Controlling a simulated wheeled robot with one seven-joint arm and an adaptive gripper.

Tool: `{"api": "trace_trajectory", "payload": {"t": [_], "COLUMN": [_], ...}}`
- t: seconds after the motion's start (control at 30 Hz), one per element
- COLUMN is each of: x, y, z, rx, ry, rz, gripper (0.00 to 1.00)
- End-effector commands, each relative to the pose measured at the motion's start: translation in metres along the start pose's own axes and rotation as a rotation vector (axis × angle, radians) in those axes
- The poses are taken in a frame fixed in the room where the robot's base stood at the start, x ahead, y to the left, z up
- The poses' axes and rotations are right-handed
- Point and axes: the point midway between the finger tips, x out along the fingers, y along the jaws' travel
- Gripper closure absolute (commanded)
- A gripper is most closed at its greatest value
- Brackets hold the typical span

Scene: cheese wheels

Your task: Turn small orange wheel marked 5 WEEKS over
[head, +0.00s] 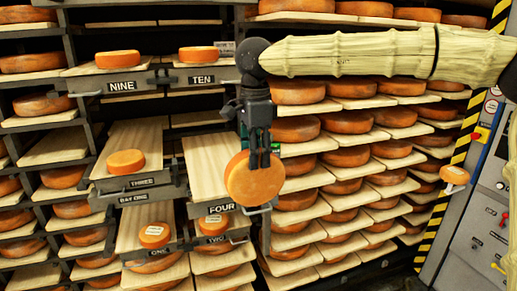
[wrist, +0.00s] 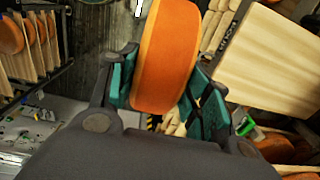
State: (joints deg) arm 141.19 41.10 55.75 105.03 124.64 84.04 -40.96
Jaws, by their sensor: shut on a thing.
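My gripper (head: 260,158) points down in front of the rack and is shut on an orange cheese wheel (head: 254,184). The held wheel stands on edge, one flat face toward the head camera, and no label shows on that face. In the wrist view the wheel (wrist: 165,55) sits between the two green finger pads, its rind toward the camera. I cannot see a 5 WEEKS mark on it. Small wheels with white labels lie on board ONE (head: 154,235) and board TWO (head: 213,224); their writing is too small to read.
The pulled-out board FOUR (head: 207,165) is bare, just left of the held wheel. Board THREE (head: 135,140) bears a small wheel (head: 126,162). Boards NINE and TEN above bear one wheel each. Full racks stand to the right, with a control cabinet (head: 480,215) beyond.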

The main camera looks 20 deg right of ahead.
Motion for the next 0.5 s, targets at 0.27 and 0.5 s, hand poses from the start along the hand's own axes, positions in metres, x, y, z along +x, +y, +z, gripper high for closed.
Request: {"api": "trace_trajectory", "payload": {"t": [0.27,0.5], "x": [-0.0026,-0.0031], "y": [-0.0021,-0.0018], "z": [0.0006,0.0004], "rx": [0.113,0.31], "ry": [0.002,0.004], "rz": [0.029,0.028], "gripper": [1.0,1.0]}}
